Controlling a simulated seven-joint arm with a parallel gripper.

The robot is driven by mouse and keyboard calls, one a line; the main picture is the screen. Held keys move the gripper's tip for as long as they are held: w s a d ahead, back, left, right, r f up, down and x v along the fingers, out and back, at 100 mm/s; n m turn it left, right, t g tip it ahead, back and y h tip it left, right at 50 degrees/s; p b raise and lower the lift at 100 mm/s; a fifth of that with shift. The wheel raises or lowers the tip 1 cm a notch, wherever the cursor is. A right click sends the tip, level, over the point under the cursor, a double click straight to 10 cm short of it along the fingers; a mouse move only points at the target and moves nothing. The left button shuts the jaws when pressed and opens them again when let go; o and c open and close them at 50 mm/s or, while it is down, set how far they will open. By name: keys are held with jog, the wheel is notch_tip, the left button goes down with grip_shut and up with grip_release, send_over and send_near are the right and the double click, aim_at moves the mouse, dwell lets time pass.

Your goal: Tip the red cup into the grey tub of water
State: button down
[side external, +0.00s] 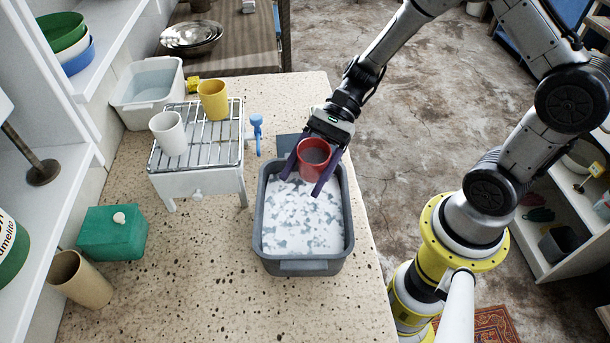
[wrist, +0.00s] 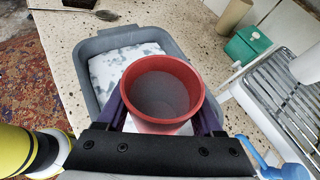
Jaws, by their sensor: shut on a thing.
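The red cup (side external: 314,152) is held between the purple fingers of my gripper (side external: 308,172), over the far end of the grey tub. In the wrist view the red cup (wrist: 162,90) looks upright or nearly so, with a grey content or inner surface inside. My gripper (wrist: 163,108) is shut on its sides. The grey tub (side external: 302,267) stands on the speckled counter, its water covered by patchy white foam (side external: 300,220). The tub (wrist: 84,57) also shows behind the cup in the wrist view. The cup hides part of the foam.
A rack (side external: 205,160) with a white cup (side external: 168,132) and a yellow cup (side external: 213,98) stands left of the tub. A blue tap-like item (side external: 257,133) is close beside it. A green box (side external: 112,232) and a tan cup (side external: 80,279) are at the left. Counter in front is clear.

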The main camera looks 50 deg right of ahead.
dwell(0.3)
jog(key=shift+n+t+h, duration=0.4)
jog(key=shift+t+h, duration=0.1)
jog(key=shift+h, duration=0.2)
jog(key=shift+w, duration=0.1)
jog(key=shift+f+n+t+h, duration=0.15)
jog(key=shift+n+t+h, duration=0.3)
jog(key=shift+h, duration=0.25)
dwell(0.4)
jog(key=shift+f+n+t+h, duration=0.15)
jog(key=shift+n+t+h, duration=0.1)
jog(key=shift+t+h, duration=0.3)
dwell(0.8)
jog(key=shift+f+n+t+h, duration=0.2)
jog(key=shift+n+t+h, duration=0.2)
jog(key=shift+t+h, duration=0.35)
